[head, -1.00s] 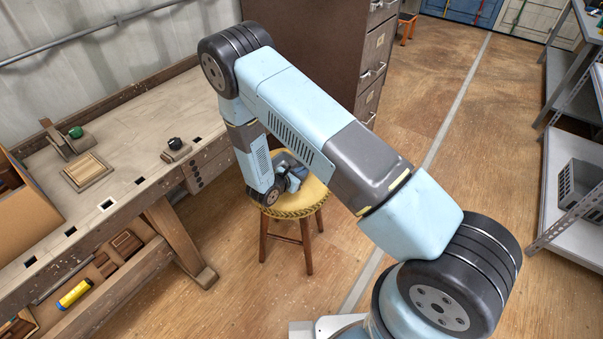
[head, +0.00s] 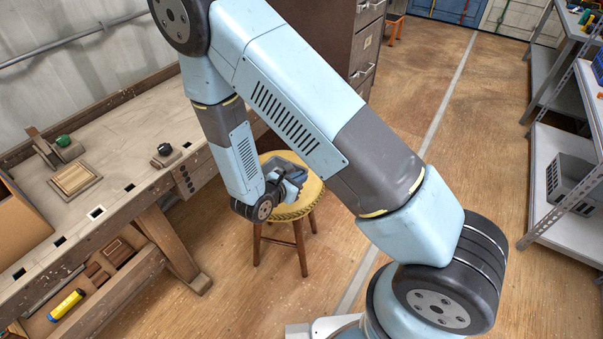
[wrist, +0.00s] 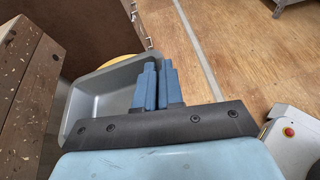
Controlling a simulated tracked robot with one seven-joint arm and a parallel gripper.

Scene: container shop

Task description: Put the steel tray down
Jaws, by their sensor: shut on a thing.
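The steel tray (wrist: 92,100) is a shallow grey pan with a raised rim, left of my fingers in the wrist view. My gripper (wrist: 158,82) has blue fingers shut on the tray's right-hand rim. In the head view my gripper (head: 291,186) is at the round yellow stool (head: 303,206), and the tray (head: 284,159) shows only partly behind my wrist. A strip of the yellow seat shows past the tray in the wrist view (wrist: 121,61). The tray lies over the seat; whether its bottom touches the seat is hidden.
A wooden workbench (head: 120,165) stands left of the stool. A brown cabinet with drawers (head: 318,40) stands behind it. Metal shelving (head: 570,175) with a grey crate (head: 571,184) is at the right. The floor between stool and shelving is clear.

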